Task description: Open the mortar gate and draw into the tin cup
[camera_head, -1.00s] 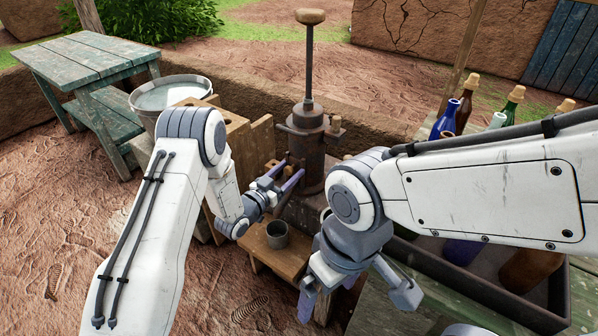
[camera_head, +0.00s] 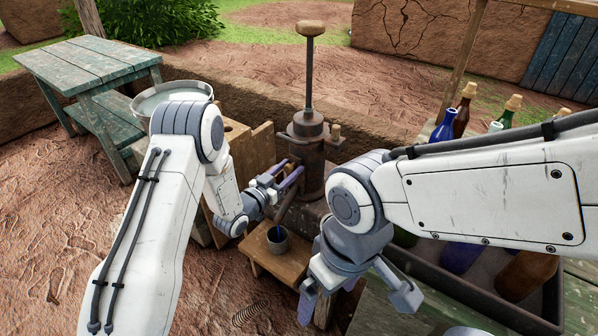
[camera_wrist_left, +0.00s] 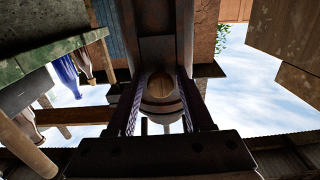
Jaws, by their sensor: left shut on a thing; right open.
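The tin cup (camera_head: 277,241) stands upright on a low wooden stand (camera_head: 262,261) below the dark metal cylinder (camera_head: 311,165). A thin dark blue streak shows at the cup's mouth; I cannot tell what it is. My left gripper (camera_head: 290,173) is above the cup at the cylinder's side, shut on the gate handle. In the left wrist view the handle's round wooden end (camera_wrist_left: 162,87) sits between the fingers. A dark bar or spout (camera_head: 286,207) slants from under the gripper toward the cup. My right gripper (camera_head: 356,297) is open and empty, right of the cup.
A tall plunger (camera_head: 309,65) rises from the cylinder. A pale bucket (camera_head: 172,97) is behind my left arm. A tray (camera_head: 470,289) with several bottles lies right, under my right arm. A green table (camera_head: 90,62) stands at the far left.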

